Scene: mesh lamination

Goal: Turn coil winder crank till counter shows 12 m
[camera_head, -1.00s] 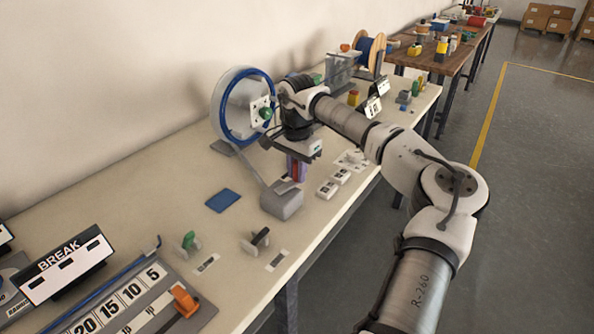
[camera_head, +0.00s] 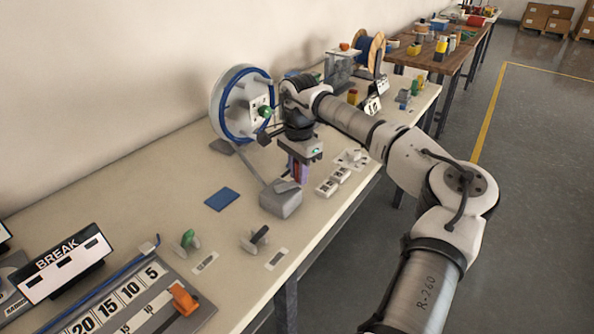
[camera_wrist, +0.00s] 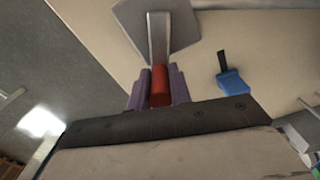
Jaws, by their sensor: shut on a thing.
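The coil winder's round grey wheel (camera_head: 229,101) with blue cable around it stands upright near the wall. A bar runs from its foot to a grey box (camera_head: 280,203) on the bench. My gripper (camera_head: 298,174) is beside and just behind this box, pointing down. In the wrist view, the purple fingers of my gripper (camera_wrist: 156,88) are shut around a red crank handle (camera_wrist: 159,84). A grey crank arm (camera_wrist: 158,38) leads from the handle towards a grey plate-like part. No counter reading can be made out in either view.
White blocks (camera_head: 327,187) sit to the right, near the bench's front edge. A BREAK sign (camera_head: 67,265) stands at the lower left.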

